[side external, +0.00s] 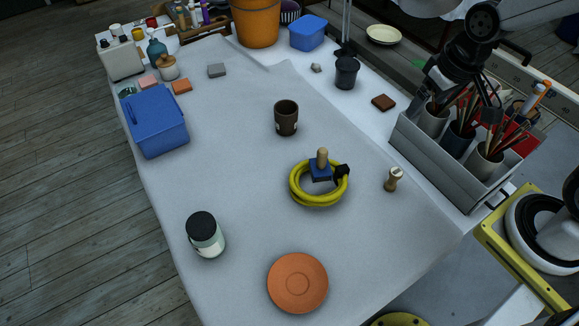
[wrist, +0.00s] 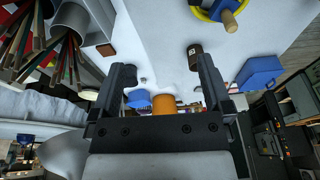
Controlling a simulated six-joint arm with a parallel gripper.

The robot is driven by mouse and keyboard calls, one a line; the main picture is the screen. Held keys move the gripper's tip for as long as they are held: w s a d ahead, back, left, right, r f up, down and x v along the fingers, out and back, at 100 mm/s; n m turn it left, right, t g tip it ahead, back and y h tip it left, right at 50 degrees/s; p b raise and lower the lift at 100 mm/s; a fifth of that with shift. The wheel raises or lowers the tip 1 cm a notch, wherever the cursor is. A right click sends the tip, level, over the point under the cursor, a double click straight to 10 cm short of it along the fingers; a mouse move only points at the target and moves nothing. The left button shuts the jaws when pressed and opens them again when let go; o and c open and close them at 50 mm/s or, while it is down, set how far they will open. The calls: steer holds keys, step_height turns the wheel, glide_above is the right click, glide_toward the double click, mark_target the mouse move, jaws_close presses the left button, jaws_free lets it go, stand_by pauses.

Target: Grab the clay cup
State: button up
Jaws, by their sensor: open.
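The clay cup (side external: 286,118) is a small dark brown cup standing upright near the middle of the cloth-covered table in the side view. In the wrist view a dark brown cup (wrist: 194,56) shows at the tip of the right finger, which hides part of it. My gripper (wrist: 163,74) is open with nothing between its fingers. In the side view my gripper (side external: 482,100) is at the upper right, above the tray of brush cups, well to the right of the clay cup and apart from it.
A yellow coil (side external: 319,185) surrounds a blue block with a wooden knob, nearer than the cup. A grey tray (side external: 436,166) of brush-filled cups stands at right. A blue box (side external: 157,121) is left, a dark-lidded jar (side external: 205,236) and terracotta saucer (side external: 297,283) in front. Cloth around the cup is clear.

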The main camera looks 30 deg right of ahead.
steer(key=w+a+m+y, duration=0.4)
steer(key=w+m+y, duration=0.1)
steer(key=w+m, duration=0.25)
steer(key=w+a+m+y, duration=0.4)
steer(key=w+m+y, duration=0.1)
steer(key=w+m, duration=0.25)
steer(key=w+d+m+t+y, duration=0.2)
steer(key=w+m+t, duration=0.25)
steer(key=w, duration=0.25)
steer(key=w+d+m+t+y, duration=0.2)
steer(key=w+m+t+y, duration=0.1)
steer(key=w+m, duration=0.3)
steer(key=n, duration=0.1)
glide_toward(286, 119)
steer(key=shift+t+h, duration=0.25)
steer(key=shift+h, duration=0.05)
steer(key=w, duration=0.1)
steer(key=w+f, duration=0.1)
steer(key=w, duration=0.2)
steer(key=shift+a+f, duration=0.3)
steer(key=shift+a, duration=0.1)
steer(key=shift+w, duration=0.1)
steer(key=shift+a, duration=0.1)
steer(key=shift+x, duration=1.25)
